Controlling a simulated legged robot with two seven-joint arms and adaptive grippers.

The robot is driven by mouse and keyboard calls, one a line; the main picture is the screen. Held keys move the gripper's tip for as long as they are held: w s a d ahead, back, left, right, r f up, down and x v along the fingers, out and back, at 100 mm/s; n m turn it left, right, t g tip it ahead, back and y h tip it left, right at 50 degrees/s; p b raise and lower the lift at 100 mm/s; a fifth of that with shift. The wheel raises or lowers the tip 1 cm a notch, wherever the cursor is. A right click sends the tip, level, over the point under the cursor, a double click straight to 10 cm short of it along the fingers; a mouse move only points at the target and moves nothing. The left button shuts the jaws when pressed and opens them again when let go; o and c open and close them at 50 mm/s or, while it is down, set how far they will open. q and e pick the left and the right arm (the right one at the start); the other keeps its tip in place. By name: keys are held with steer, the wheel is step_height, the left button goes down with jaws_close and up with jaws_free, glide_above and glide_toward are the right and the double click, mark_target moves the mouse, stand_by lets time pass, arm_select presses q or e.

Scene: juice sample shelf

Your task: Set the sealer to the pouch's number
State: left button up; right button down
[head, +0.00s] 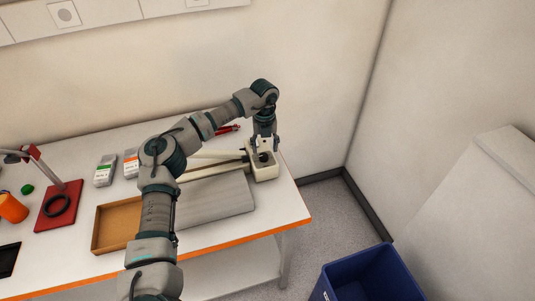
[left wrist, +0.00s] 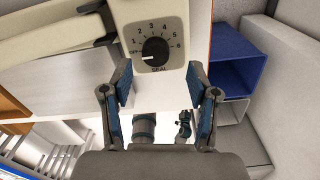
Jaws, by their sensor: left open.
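The cream sealer (head: 262,172) stands at the right end of the table, with its long arm reaching left. Its black round dial (left wrist: 155,50) shows in the left wrist view, ringed by printed numbers 1 to 6 with SEAL below. The dial's white mark points to the lower left, below the 1. My left gripper (left wrist: 158,82) is open and empty, its fingers just short of the dial and either side of it; in the head view it hangs over the sealer. Two grey pouches (head: 105,171) (head: 131,163) with green and orange labels are at the left; any number is too small to read.
A brown tray (head: 101,230) and a grey slab (head: 225,200) lie before the sealer. A red stand (head: 58,207) and an orange cup (head: 12,208) are farther left. A blue bin (head: 370,275) stands on the floor right of the table.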

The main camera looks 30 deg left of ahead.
mark_target(263, 155)
arm_select(q)
steer(key=a+f, duration=0.1)
steer(key=f, duration=0.1)
steer(key=a+f, duration=0.1)
steer(key=f, duration=0.1)
steer(key=shift+a, duration=0.3)
steer(key=shift+d+f, duration=0.15)
steer(key=d, duration=0.2)
steer(key=shift+d+r, duration=0.35)
steer(key=shift+d, duration=0.05)
steer(key=shift+d+r, duration=0.1)
steer(key=shift+d, duration=0.05)
steer(key=c, duration=0.8)
steer(key=shift+s+a, duration=0.2)
steer(key=shift+a, duration=0.25)
jaws_close()
steer(key=shift+a, duration=0.4)
steer(key=shift+w+a+f, duration=0.15)
steer(key=shift+a+f, duration=0.1)
steer(key=shift+f, duration=0.1)
steer(key=shift+d, duration=0.4)
steer(key=shift+r, duration=0.1)
arm_select(e)
steer(key=shift+w+a+r, duration=0.15)
steer(key=shift+w+r, duration=0.1)
steer(key=shift+r, duration=0.2)
